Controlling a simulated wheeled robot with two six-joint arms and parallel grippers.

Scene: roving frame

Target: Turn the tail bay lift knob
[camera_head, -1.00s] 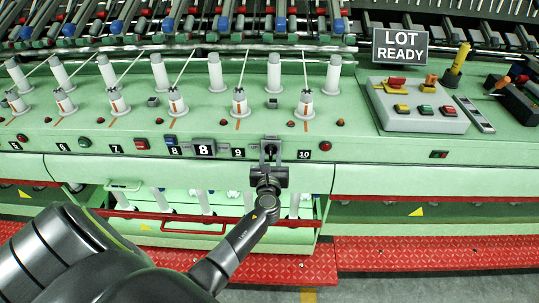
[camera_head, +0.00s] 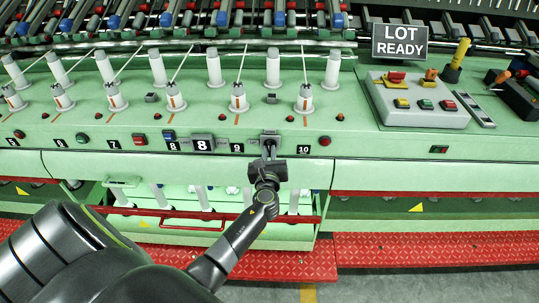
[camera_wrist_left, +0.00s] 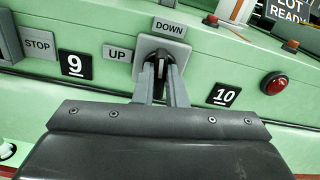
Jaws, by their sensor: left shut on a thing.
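The lift knob (camera_wrist_left: 160,60) is black on a grey square plate (camera_wrist_left: 147,47) in the left wrist view. The plate sits between the labels "UP" and "DOWN", with number 9 to its left and number 10 to its right. My left gripper (camera_wrist_left: 162,82) is shut on the knob, one finger on each side, hiding part of it. In the head view my left gripper (camera_head: 268,152) reaches the same plate (camera_head: 271,138) on the green front panel. The fingers and knob are small there. My right gripper is not in view.
An open drawer with a red rail (camera_head: 165,213) and white bobbins lies below the panel. A "LOT READY" sign (camera_head: 400,43) and a grey button box (camera_head: 415,100) stand at right. A red button (camera_wrist_left: 274,83) is right of the 10 label.

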